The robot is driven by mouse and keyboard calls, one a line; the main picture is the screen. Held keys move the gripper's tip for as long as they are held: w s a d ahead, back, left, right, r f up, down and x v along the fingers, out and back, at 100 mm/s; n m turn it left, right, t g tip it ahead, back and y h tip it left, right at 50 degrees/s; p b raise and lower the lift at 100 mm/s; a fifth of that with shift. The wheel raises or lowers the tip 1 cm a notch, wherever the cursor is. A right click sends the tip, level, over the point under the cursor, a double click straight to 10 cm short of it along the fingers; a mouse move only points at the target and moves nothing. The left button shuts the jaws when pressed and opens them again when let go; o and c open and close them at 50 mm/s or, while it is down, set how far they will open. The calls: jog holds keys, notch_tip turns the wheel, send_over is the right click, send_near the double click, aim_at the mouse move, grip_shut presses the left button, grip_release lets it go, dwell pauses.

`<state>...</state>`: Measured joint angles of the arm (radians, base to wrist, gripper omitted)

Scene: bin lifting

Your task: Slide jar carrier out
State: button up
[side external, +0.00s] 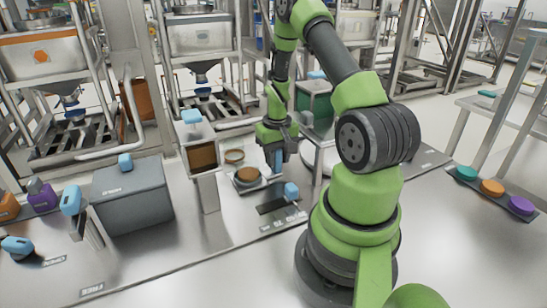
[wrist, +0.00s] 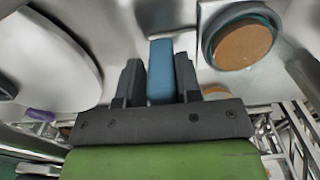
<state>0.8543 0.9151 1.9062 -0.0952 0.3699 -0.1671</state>
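The jar carrier (side external: 262,186) is a small pale tray on the steel bench. In the wrist view a round brown-topped jar (wrist: 243,45) sits at upper right. My gripper (side external: 278,158) is beside the carrier, pointing down. In the wrist view its dark fingers (wrist: 160,85) close in on both sides of an upright blue handle (wrist: 161,68). The handle's lower end and its join to the carrier are hidden.
A grey lidded box (side external: 133,195) is further left. A blue knob (side external: 291,190) and dark slot are in front. Teal, orange and purple buttons (side external: 492,188) sit at right.

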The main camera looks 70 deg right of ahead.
jog(key=o, duration=0.4)
jog(key=shift+s, duration=0.1)
jog(key=shift+c, duration=0.2)
jog(key=shift+r, duration=0.15)
notch_tip(320, 180, up, 10)
jog(key=shift+f, duration=0.15)
jog(key=w+a+r+n+t, duration=0.1)
jog(key=w+a+r+t, duration=0.15)
jog(key=a+r, duration=0.55)
jog(key=s+a+r+n+t+y, duration=0.1)
jog(key=s+a+r, duration=0.3)
jog(key=a, duration=0.5)
jog(key=s+a+r+n+t+y, duration=0.1)
jog(key=s+a+r+n+t, duration=0.2)
jog(key=a, duration=0.6)
notch_tip(320, 180, up, 2)
jog(key=shift+s+r+t, duration=0.2)
jog(key=shift+s+t, duration=0.15)
jog(key=shift+s, duration=0.2)
